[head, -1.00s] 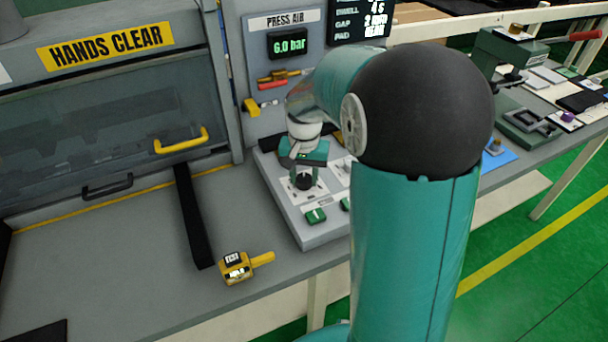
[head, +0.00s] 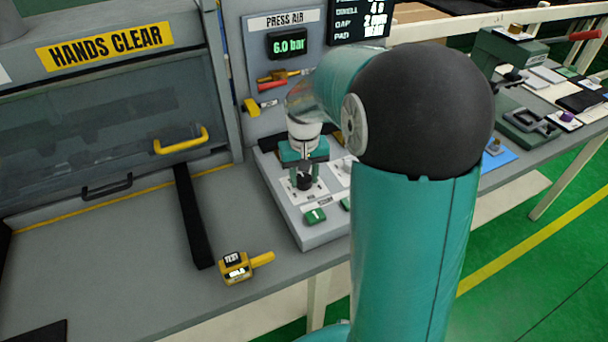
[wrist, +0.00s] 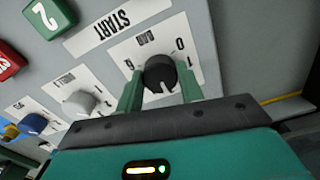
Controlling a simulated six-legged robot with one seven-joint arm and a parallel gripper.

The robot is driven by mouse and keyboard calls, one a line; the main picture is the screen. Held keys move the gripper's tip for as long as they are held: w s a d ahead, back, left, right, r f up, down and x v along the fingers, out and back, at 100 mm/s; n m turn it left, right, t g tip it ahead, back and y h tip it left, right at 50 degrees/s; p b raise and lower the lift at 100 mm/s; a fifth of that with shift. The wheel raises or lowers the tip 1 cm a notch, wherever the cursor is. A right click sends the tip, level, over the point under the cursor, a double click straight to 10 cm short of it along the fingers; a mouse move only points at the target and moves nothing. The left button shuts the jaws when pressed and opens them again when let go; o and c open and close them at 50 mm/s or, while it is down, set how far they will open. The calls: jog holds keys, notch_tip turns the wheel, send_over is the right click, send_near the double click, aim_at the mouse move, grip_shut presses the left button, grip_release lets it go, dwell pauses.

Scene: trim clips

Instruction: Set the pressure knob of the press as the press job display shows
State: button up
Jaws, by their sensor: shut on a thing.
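The black pressure knob (wrist: 160,74) sits on a white dial plate (wrist: 128,57) marked BAR in the wrist view. In the head view the knob (head: 304,182) is at the left part of the press control panel (head: 318,234). My gripper (wrist: 158,88) is shut on the knob, one green finger on each side; it also shows in the head view (head: 304,171). The knob's white pointer line faces the gripper side. The press air display (head: 288,42) reads 6.0 bar. The press job display (head: 361,18) is partly cut off at the top; its pressure line is not visible.
Grey (wrist: 83,104) and blue (wrist: 34,124) knobs sit beside the black one. Green button 2 (wrist: 50,15) and a red button (wrist: 8,62) are close by. A yellow tester (head: 236,267) lies on the bench. The press guard (head: 100,120) stands left.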

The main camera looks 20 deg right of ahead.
aim_at(304, 178)
jog(key=o, duration=1)
jog(key=shift+r, duration=0.15)
notch_tip(304, 178, up, 14)
jog(key=shift+f, duration=0.2)
jog(key=s+a+t, duration=0.2)
jog(key=s+a, duration=0.1)
jog(key=s, duration=0.3)
jog(key=s+a+n+t, duration=0.1)
jog(key=s+a, duration=0.2)
jog(key=s, duration=0.3)
jog(key=s+a+n+t, duration=0.1)
jog(key=s+a+t, duration=0.1)
jog(key=s, duration=0.5)
jog(key=shift+a+t, duration=0.3)
jog(key=shift+a, duration=0.55)
